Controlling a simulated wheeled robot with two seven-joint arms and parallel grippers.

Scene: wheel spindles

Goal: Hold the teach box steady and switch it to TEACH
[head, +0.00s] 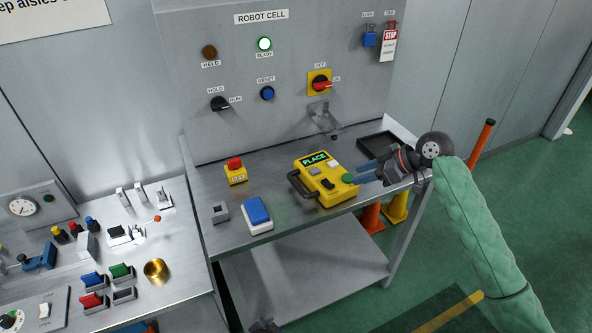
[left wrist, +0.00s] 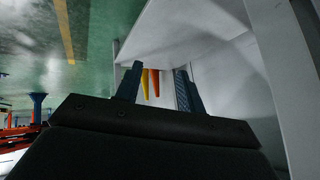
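The teach box (head: 321,193) is yellow, with a black handle on its left side and a green-lettered display reading PLACE (head: 314,159). It lies on the grey bench. Its face carries small dark and pale controls; their settings are too small to read. A green knob (head: 347,178) sits at its right edge. My right gripper (head: 357,174) is just right of the box, its two blue fingers apart and pointing at that edge; I cannot tell whether they touch it. My left gripper (left wrist: 155,82) is open and empty below the bench top; only a bit shows in the head view (head: 262,325).
A blue-topped box (head: 257,215), a yellow box with a red button (head: 235,172) and a grey block (head: 220,212) stand left of the teach box. A black tray (head: 378,144) lies behind my right gripper. A lower shelf (head: 300,270) is below.

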